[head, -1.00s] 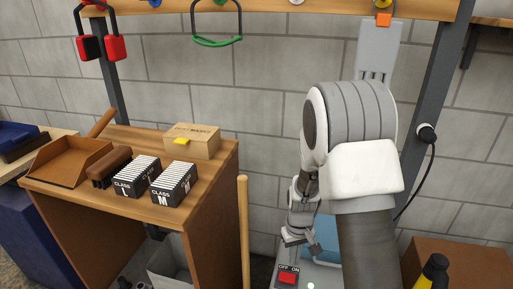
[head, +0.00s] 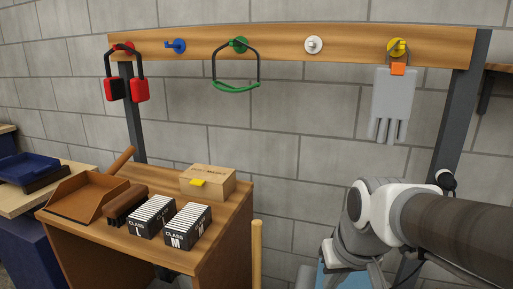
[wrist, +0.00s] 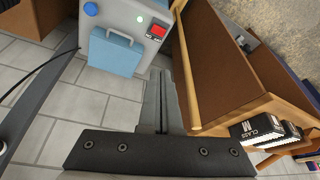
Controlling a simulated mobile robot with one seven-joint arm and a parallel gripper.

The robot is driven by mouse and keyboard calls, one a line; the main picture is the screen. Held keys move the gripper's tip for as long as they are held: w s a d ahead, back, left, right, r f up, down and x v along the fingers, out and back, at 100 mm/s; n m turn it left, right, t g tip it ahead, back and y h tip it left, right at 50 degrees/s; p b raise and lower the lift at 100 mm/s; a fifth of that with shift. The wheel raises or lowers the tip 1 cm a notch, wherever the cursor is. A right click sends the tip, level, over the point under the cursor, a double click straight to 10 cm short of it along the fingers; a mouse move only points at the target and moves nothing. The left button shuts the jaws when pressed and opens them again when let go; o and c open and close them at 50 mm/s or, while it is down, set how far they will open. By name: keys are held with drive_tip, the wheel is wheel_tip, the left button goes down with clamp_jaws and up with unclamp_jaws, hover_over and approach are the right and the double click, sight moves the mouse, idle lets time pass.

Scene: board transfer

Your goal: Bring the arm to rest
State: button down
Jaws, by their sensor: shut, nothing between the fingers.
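My arm (head: 400,215) shows at the lower right of the head view, folded low below the hook rail. My gripper (wrist: 163,98) shows in the wrist view with its two fingers close together, shut and empty. It points down over the tiled floor, between a grey machine and the wooden bench. It touches nothing that I can see. In the head view my gripper is out of sight.
The hook rail (head: 280,44) carries earmuffs (head: 140,90), a green-banded loop (head: 236,88) and a grey glove (head: 392,100). The grey machine (wrist: 130,22) has a red switch.

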drive_tip(key=s+r+t, duration=0.2)
drive_tip(key=s+r, duration=0.2)
drive_tip(key=s, duration=0.4)
wheel_tip(320, 180, up, 19)
drive_tip(key=p, duration=1.9)
drive_tip(key=shift+d+m+p, duration=0.25)
drive_tip(key=shift+m+p, duration=0.05)
drive_tip(key=shift+m, duration=0.1)
